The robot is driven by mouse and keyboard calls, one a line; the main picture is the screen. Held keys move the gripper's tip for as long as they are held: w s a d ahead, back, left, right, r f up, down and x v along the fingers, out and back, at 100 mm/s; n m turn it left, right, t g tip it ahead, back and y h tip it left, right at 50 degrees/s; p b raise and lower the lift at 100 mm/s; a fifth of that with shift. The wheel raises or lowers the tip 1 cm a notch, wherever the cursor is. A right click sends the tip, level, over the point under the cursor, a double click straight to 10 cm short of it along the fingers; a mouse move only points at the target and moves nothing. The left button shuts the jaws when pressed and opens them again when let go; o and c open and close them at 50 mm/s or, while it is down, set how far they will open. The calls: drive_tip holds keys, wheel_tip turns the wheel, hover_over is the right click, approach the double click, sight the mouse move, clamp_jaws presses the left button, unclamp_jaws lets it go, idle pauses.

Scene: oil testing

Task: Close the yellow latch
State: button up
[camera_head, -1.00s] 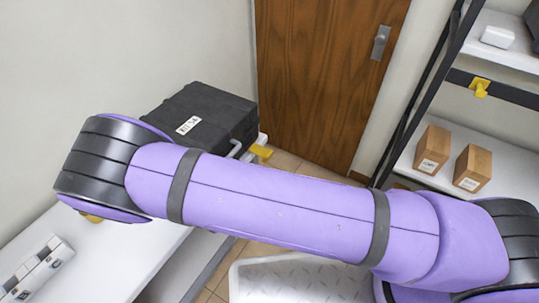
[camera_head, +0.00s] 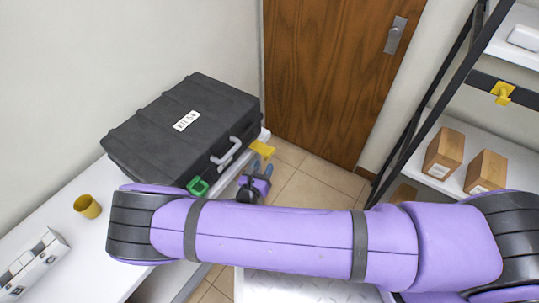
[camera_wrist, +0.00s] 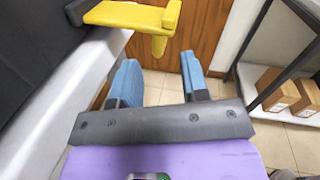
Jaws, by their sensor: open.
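A closed black case (camera_head: 178,125) with a white label and a grey handle (camera_head: 226,152) sits on the white table. The yellow latch (camera_head: 262,148) sticks out from the right end of its front, and the green latch (camera_head: 198,186) sticks out at the left end. The wrist view shows the yellow latch (camera_wrist: 125,17) large at the top. My gripper (camera_head: 262,168) is just in front of and below the yellow latch. In the wrist view, its blue fingers (camera_wrist: 159,64) are apart with nothing between them, and a yellow tab hangs above that gap.
A yellow cup (camera_head: 87,206) and a white box-like device (camera_head: 34,265) stand on the table at left. A shelf with cardboard boxes (camera_head: 444,155) and a yellow clip (camera_head: 502,92) is at right. Open tiled floor lies before the wooden door (camera_head: 330,75).

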drive_tip(key=x, duration=0.6)
clamp_jaws()
